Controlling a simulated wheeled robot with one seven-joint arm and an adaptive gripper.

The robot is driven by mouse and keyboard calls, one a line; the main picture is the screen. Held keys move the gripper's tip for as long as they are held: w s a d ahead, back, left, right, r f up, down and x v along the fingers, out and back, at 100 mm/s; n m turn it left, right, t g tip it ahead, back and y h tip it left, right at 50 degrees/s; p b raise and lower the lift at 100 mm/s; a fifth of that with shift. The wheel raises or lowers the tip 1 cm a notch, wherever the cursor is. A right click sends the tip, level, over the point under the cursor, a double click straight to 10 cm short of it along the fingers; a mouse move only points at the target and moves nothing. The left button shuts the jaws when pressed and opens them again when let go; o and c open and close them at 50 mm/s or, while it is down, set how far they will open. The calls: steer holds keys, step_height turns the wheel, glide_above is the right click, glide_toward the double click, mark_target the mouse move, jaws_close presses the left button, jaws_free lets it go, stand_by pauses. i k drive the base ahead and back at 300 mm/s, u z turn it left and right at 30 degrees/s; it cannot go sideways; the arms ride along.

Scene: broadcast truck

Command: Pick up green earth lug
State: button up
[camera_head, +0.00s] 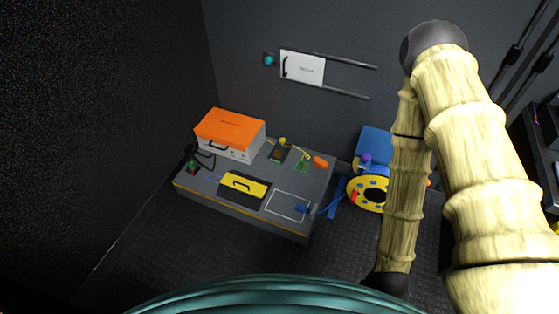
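A small green piece (191,168) with a black part and a dark cable sits at the left end of the low grey bench (235,213). It may be the green earth lug, but it is too small to be sure. A flat green outlined piece (302,165) lies near the back right of the bench, by a yellow lead. My arm comes in from the right, bends at the top and runs down to a dark joint at the bottom. My gripper does not show; the lower end of the arm is cut off by my teal body.
An orange-topped case (230,130) stands at the bench's back left. A yellow cable reel (354,192) and blue box (375,142) stand to the right. The floor before the bench is clear.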

mark_target(302, 166)
steer(key=u, duration=0.75)
steer(key=i, duration=1.3)
steer(key=z, duration=0.5)
steer(key=i, duration=0.45)
steer(key=z, duration=0.5)
